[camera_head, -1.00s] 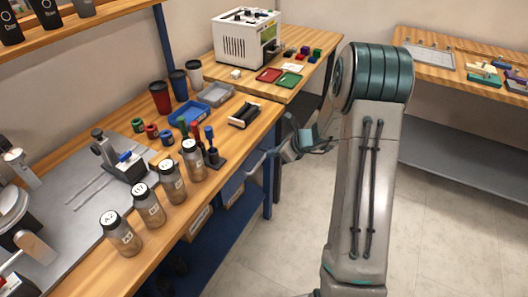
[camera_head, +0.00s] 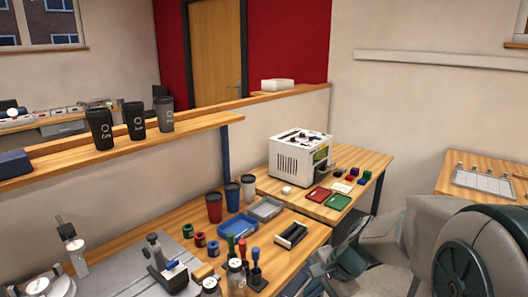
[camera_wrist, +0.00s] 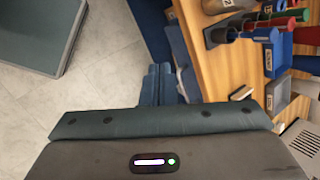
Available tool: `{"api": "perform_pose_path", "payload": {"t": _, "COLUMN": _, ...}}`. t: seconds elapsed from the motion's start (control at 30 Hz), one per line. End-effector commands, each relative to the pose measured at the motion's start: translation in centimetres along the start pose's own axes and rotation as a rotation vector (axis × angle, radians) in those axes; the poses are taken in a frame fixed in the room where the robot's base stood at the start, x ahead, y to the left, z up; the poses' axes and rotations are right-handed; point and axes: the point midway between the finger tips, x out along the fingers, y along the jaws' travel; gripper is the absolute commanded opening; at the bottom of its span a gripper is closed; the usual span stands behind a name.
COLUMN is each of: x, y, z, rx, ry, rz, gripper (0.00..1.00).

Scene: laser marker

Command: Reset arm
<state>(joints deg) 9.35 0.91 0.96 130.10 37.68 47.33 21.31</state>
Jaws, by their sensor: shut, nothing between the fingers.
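My gripper (camera_head: 305,284) is low in the head view, right of the workbench (camera_head: 205,215) and close to its right edge. Its teal and grey wrist parts show beside it, and my arm fills the lower right corner. In the wrist view the fingers (camera_wrist: 160,78) lie together, with nothing held between them. Beyond them are the floor and the bench edge. The lower part of my arm is outside the head view.
A white machine (camera_head: 300,152) stands on the back bench, with a red tray (camera_head: 318,194) and a green tray (camera_head: 338,202) before it. Cups, bottles and a black holder (camera_head: 291,235) crowd the near bench. Another table (camera_head: 455,185) stands at right.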

Motion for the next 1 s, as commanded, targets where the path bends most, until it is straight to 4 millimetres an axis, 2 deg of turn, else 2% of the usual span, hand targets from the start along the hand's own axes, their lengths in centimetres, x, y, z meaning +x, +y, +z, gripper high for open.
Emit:
{"api": "perform_pose_path", "payload": {"t": 0.03, "x": -1.5, "y": 0.6, "z": 1.4, "rx": -0.102, "ry": 0.025, "rz": 0.027, "gripper": 0.00}}
{"api": "perform_pose_path", "payload": {"t": 0.2, "x": -5.0, "y": 3.8, "z": 4.4, "rx": -0.450, "ry": 0.108, "rz": 0.146, "gripper": 0.00}}
{"api": "perform_pose_path", "payload": {"t": 0.4, "x": -8.4, "y": 7.4, "z": 6.2, "rx": -0.792, "ry": 0.200, "rz": 0.287, "gripper": 0.00}}
{"api": "perform_pose_path", "payload": {"t": 0.5, "x": -9.5, "y": 8.6, "z": 6.5, "rx": -0.900, "ry": 0.231, "rz": 0.339, "gripper": 0.00}}
{"api": "perform_pose_path", "payload": {"t": 0.7, "x": -10.3, "y": 9.6, "z": 6.7, "rx": -0.989, "ry": 0.256, "rz": 0.386, "gripper": 0.00}}
{"api": "perform_pose_path", "payload": {"t": 1.0, "x": -10.3, "y": 9.6, "z": 6.7, "rx": -0.989, "ry": 0.257, "rz": 0.386, "gripper": 0.00}}
